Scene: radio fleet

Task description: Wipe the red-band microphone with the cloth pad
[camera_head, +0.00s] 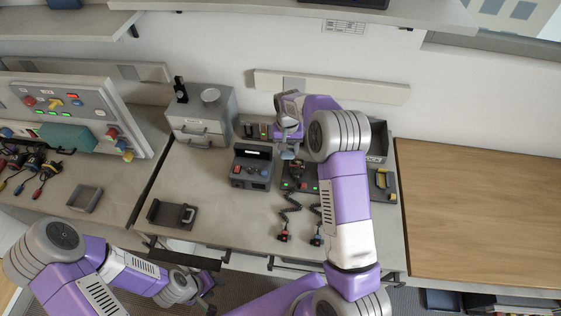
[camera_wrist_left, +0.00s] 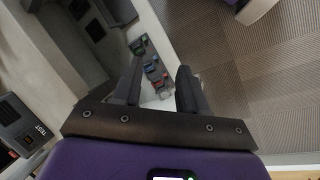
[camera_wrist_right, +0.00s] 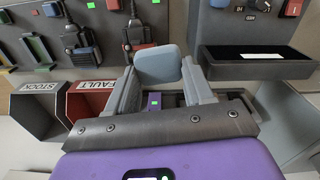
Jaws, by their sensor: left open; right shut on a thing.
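My right gripper (camera_head: 288,143) is over the back middle of the bench. In the right wrist view it is shut on a blue-grey cloth pad (camera_wrist_right: 158,64), held up between its fingers. Below it are small dark handsets with coiled cords: one with a red mark (camera_head: 284,237) and one with a blue mark (camera_head: 316,240) lie near the bench's front edge. I cannot tell for sure which is the red-band microphone. My left gripper (camera_wrist_left: 156,82) is open and empty, low in front of the bench; its fingertips are small in the head view.
A grey drawer cabinet (camera_head: 202,118) stands back left. A dark radio unit (camera_head: 252,168) is left of the right gripper. STOCK (camera_wrist_right: 36,108) and FAULT (camera_wrist_right: 88,104) bins show in the right wrist view. A dark tray (camera_head: 171,214) lies front left. A wooden tabletop (camera_head: 480,215) at right is clear.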

